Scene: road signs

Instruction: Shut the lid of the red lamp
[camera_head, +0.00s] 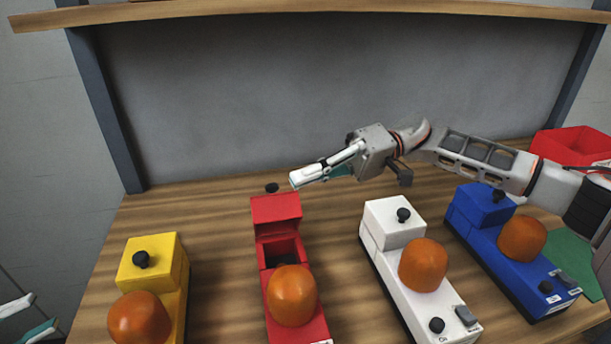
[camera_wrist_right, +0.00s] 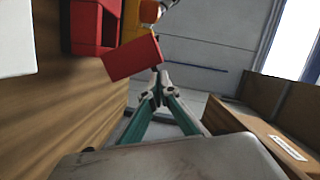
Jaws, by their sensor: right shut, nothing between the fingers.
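The red lamp (camera_head: 262,254) stands on the table with an orange dome (camera_head: 291,295) at its near end. Its lid (camera_head: 276,208) is open, raised at the far end, and the box below it shows a dark inside. The lid's black knob (camera_head: 271,187) shows just behind it. My right gripper (camera_head: 296,180) is shut and empty, just behind and above the lid, to the right of the knob. In the right wrist view the shut fingertips (camera_wrist_right: 158,84) are close by the red lid (camera_wrist_right: 131,59); I cannot tell whether they touch. My left gripper (camera_head: 43,310) is open and empty at the lower left.
A yellow lamp (camera_head: 183,280) stands left of the red one. A white lamp (camera_head: 383,248) and a blue lamp (camera_head: 465,219) stand to its right, their lids shut. A red bin (camera_head: 560,145) is at the far right. A grey back panel (camera_head: 330,90) rises behind the table.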

